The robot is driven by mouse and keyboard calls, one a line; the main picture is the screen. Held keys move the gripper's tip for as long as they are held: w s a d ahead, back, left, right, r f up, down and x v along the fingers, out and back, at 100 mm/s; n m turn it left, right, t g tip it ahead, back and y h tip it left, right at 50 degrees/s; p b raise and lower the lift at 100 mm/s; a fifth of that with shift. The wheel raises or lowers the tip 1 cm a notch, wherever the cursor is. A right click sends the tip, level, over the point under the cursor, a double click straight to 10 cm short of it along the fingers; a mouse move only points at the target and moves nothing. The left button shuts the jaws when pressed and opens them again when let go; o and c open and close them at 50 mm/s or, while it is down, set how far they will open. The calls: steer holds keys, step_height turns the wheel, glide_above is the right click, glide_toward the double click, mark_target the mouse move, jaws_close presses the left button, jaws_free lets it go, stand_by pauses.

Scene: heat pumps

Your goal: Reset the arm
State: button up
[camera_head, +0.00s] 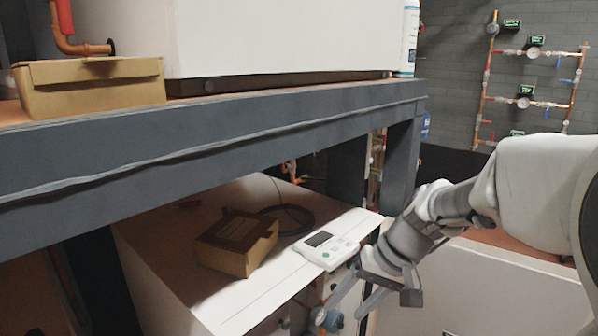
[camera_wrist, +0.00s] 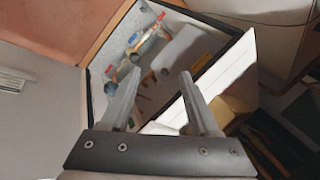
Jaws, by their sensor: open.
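My gripper (camera_head: 352,296) hangs at the lower right of the head view, fingers apart and nothing between them. It points down and left, in front of the white cabinet that carries the controller. In the wrist view my gripper (camera_wrist: 158,90) also shows two separated fingers. Beyond them is an open compartment (camera_wrist: 116,50) with pipes and coloured fittings. My arm reaches in from the right of the head view.
A white controller (camera_head: 326,250) and a cardboard box (camera_head: 238,244) lie on the white cabinet (camera_head: 172,262). A dark shelf beam (camera_head: 220,132) crosses above them. Another box (camera_head: 90,86) and a white bottle (camera_head: 409,38) stand on the shelf. Pipes with gauges (camera_head: 524,90) line the back wall.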

steer(key=s+d+r+t+h+p, duration=0.1)
steer(key=s+d+r+t+h, duration=0.15)
steer(key=s, duration=0.55)
steer(key=s+d+r+t+h, duration=0.2)
steer(key=s+d+r+h, duration=0.15)
steer(key=s, duration=0.45)
step_height(320, 180, up, 27)
steer(key=a+p, duration=0.1)
steer(key=p, duration=2.4)
steer(key=shift+f+g+y+p, duration=0.2)
steer(key=shift+g+y+p, duration=0.15)
steer(key=shift+y+p, duration=0.05)
steer(key=shift+f, duration=0.1)
steer(key=shift+c, duration=1)
steer(key=shift+d, duration=0.15)
